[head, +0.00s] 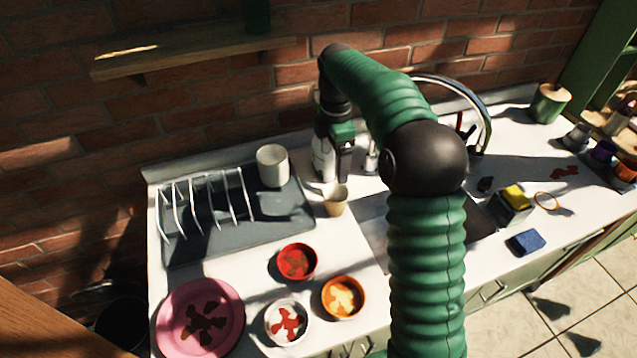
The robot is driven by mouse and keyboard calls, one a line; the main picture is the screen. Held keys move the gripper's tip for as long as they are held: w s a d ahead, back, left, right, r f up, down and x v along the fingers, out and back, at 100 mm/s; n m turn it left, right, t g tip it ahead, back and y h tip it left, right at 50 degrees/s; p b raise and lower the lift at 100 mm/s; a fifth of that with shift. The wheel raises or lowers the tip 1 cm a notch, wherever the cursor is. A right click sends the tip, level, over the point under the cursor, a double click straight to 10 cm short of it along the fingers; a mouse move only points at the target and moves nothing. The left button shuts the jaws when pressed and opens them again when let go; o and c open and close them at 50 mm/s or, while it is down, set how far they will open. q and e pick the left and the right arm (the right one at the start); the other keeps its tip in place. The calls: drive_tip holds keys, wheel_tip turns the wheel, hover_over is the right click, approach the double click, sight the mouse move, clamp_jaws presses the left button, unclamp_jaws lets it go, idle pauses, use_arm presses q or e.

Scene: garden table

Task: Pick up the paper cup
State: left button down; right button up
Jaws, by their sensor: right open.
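The paper cup (335,203) is a small tan cup standing upright on the white counter, just right of the dark drying mat. My right gripper (342,174) points down from the arched green arm, with its fingers just above and behind the cup's rim in the picture. The gripper is open and nothing shows between its fingers. I cannot tell whether a finger touches the cup. My left gripper is out of view.
A white cup (272,168) and a wire rack (208,203) stand on the dark mat (280,222). A red bowl (297,262), orange bowl (343,297), white bowl (287,322) and pink plate (200,318) sit in front. The sink (480,225) lies right, partly hidden by my arm.

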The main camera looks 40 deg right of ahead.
wheel_tip(320, 180, down, 2)
drive_tip(key=s+f, duration=0.1)
hover_over(336, 201)
drive_tip(key=s+a, duration=0.1)
drive_tip(key=s, duration=0.1)
drive_tip(key=f, duration=0.8)
drive_tip(key=shift+w+f+b, duration=0.25)
drive_tip(key=shift+b, duration=0.1)
drive_tip(key=f, duration=0.2)
drive_tip(key=a+f, duration=0.1)
drive_tip(key=f, duration=0.1)
drive_tip(key=shift+s+f, duration=0.1)
drive_tip(key=shift+d+f, duration=0.1)
drive_tip(key=shift+f, duration=0.1)
drive_tip(key=shift+w+d, duration=0.1)
drive_tip(key=shift+w, duration=0.1)
drive_tip(key=shift+c, duration=0.5)
drive_tip(key=shift+s+d, duration=0.1)
drive_tip(key=c, duration=0.7)
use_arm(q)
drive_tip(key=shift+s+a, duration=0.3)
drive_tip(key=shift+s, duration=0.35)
use_arm(e)
drive_tip(key=c, duration=0.6)
drive_tip(key=shift+o, duration=0.2)
drive_tip(key=shift+r, duration=0.1)
